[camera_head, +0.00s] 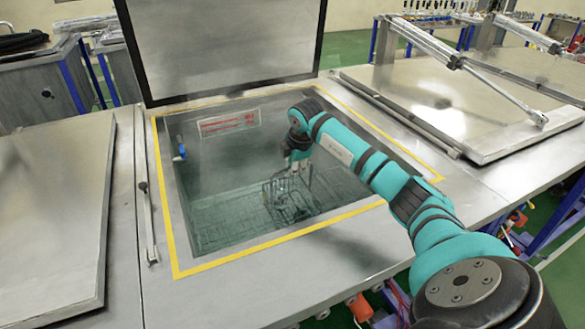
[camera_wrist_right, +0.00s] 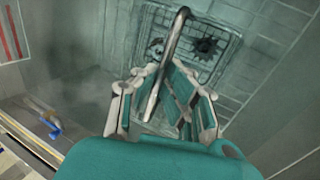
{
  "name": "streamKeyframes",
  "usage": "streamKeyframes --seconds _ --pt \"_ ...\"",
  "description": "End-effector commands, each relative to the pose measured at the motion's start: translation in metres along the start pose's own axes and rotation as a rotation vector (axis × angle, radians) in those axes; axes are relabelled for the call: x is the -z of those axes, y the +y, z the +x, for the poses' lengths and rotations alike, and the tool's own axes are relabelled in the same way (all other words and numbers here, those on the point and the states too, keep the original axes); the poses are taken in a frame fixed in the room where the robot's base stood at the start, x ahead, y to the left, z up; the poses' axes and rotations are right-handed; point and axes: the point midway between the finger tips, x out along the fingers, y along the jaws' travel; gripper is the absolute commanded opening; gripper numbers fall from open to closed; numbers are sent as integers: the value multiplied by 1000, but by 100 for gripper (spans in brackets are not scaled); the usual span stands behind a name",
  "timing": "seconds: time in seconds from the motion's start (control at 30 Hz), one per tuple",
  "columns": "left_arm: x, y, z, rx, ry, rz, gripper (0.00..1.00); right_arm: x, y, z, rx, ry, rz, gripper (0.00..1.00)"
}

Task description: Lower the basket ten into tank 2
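The open tank (camera_head: 215,185) has a yellow border, and its lid (camera_head: 225,45) stands raised behind it. I cannot read a tank number. My right arm reaches down into the tank. My right gripper (camera_head: 295,160) is above a wire basket (camera_head: 290,203) inside the tank, low near its floor. In the right wrist view, the fingers (camera_wrist_right: 165,85) close in around the basket's curved metal handle (camera_wrist_right: 178,30). Below it shows the basket (camera_wrist_right: 205,60), a wire mesh with dark parts inside. Whether the basket touches the floor is unclear. My left gripper is out of view.
A closed flat lid (camera_head: 55,215) lies left of the tank. Another lid (camera_head: 470,95) with pneumatic cylinders is at the right. A blue-handled fitting (camera_head: 180,150) is on the tank's left wall, and a red-and-white label (camera_head: 228,122) on the back wall.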

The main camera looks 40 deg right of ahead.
Motion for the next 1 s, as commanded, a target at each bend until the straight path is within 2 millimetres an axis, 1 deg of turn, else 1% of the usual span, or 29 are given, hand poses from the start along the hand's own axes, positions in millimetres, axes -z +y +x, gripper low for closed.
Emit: streamKeyframes --seconds 0.03,0.1,0.2,0.4,0.53,0.67,0.9,1.0 --pt "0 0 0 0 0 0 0 0 0 0 0 0 0 13" --pt "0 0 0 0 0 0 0 0 0 0 1 0 0 22" --pt "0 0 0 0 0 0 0 0 0 0 2 -1 0 33" --pt "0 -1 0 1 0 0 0 0 -2 2 7 -1 -1 33" --pt "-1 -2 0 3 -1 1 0 0 -1 -4 4 -1 -1 33" --pt "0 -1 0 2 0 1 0 0 0 -22 0 -2 -3 33" --pt "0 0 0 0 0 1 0 -1 0 -75 -1 -2 -1 33" --pt "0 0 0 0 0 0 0 -1 0 -94 -1 -1 -1 33"
